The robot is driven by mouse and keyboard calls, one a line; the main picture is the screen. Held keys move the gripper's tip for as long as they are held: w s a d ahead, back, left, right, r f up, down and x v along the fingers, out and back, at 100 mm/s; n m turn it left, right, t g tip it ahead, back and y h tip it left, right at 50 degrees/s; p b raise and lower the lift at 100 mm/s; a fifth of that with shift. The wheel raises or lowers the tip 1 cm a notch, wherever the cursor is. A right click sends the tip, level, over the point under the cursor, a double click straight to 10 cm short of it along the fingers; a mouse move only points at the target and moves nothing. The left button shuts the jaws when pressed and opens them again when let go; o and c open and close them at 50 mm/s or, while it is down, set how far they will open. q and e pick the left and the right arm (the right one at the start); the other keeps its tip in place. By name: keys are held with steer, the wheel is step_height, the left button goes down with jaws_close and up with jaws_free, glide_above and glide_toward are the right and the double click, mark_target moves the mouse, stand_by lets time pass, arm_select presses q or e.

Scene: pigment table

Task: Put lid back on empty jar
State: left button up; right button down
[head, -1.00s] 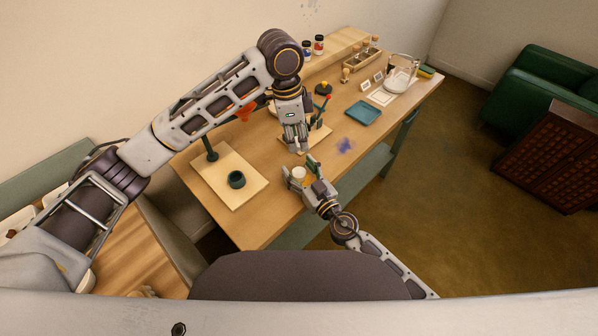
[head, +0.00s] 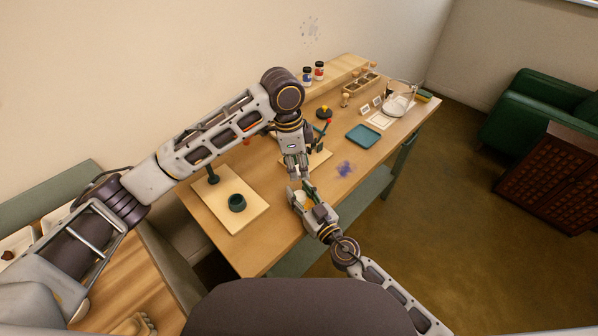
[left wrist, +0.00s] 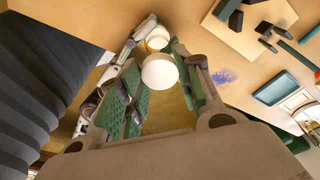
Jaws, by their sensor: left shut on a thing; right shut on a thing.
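My left gripper (head: 298,175) points down just above my right gripper. In the left wrist view a white round lid (left wrist: 160,71) sits between the left gripper's fingers (left wrist: 158,82), and the gripper is shut on it. A small pale jar (left wrist: 157,39) shows beyond the lid, shut in my right gripper (head: 304,194). The jar also shows in the head view (head: 300,197), partly hidden by fingers. In the left wrist view the lid looks apart from the jar and nearer the camera. The jar's inside cannot be made out.
A teal tray (head: 363,134) and a blue powder smudge (head: 344,168) lie to the right. Bottles (head: 313,74) stand at the back. The table's front edge is near my right gripper.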

mark_target(298, 170)
arm_select(q)
steer(key=shift+f, duration=1.65)
steer(key=shift+f, duration=0.15)
steer(key=shift+f, duration=0.75)
steer(key=shift+f, duration=0.55)
stand_by(0.3)
steer(key=shift+w+d+m+g+y, duration=0.15)
steer(key=shift+m+y, duration=0.35)
steer(key=shift+m, duration=4.4)
steer(key=shift+s+m+g+y, duration=0.1)
steer(key=shift+m+y, duration=0.4)
steer(key=shift+m, duration=4.4)
steer(key=shift+w+d+m+g+y, duration=0.15)
steer(key=shift+m+y, duration=0.35)
steer(key=shift+m, duration=4.4)
